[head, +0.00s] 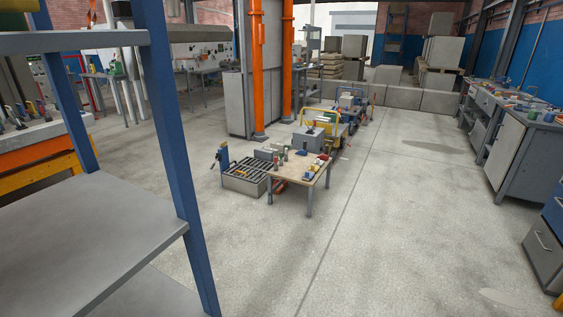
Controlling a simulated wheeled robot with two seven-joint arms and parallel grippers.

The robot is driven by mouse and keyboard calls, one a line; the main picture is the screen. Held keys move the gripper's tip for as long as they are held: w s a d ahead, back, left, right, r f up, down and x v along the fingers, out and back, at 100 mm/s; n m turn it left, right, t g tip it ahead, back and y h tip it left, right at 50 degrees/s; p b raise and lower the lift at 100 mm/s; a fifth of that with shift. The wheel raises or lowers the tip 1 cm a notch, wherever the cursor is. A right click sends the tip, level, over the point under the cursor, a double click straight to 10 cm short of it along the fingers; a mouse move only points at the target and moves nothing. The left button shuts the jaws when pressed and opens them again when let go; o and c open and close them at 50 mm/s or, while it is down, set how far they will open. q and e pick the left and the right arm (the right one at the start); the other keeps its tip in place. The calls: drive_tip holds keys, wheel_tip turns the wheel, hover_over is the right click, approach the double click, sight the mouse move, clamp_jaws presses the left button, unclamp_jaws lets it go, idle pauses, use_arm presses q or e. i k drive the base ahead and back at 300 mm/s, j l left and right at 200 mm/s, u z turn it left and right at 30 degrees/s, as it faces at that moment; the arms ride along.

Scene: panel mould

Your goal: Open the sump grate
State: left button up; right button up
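The likely sump grate (246,176) is a dark barred panel on top of a low grey box (243,187) on the floor, left of a small wooden-topped table in the head view. It appears to lie flat on the box. A blue upright part (224,157) stands at the box's back left corner. The table hides part of the right side. Neither of my grippers is in view.
The small table (312,167) carries several bottles and tools. Carts (325,125) stand behind it. A blue-posted shelf (95,230) fills the near left. Grey benches (515,135) line the right. The floor (385,230) in front and to the right is clear.

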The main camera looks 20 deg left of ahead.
sight(253, 168)
drive_tip(key=i+u, duration=0.2)
drive_tip(key=i, duration=0.35)
drive_tip(key=i+l+u, duration=0.2)
drive_tip(key=i, duration=0.3)
drive_tip(key=i+l+u, duration=0.2)
drive_tip(key=i, duration=0.35)
drive_tip(key=i+l+u, duration=0.2)
drive_tip(key=i, duration=0.3)
drive_tip(key=i+j+u, duration=0.2)
drive_tip(key=i+u, duration=0.15)
drive_tip(key=u, duration=0.15)
drive_tip(key=i+u, duration=0.45)
drive_tip(key=i+l+u, duration=0.1)
drive_tip(key=i+u, duration=0.25)
drive_tip(key=u, duration=0.15)
drive_tip(key=i+j+z, duration=0.6)
drive_tip(key=j+z, duration=0.25)
drive_tip(key=j, duration=0.15)
drive_tip(key=j+z, duration=0.45)
drive_tip(key=i+l, duration=0.05)
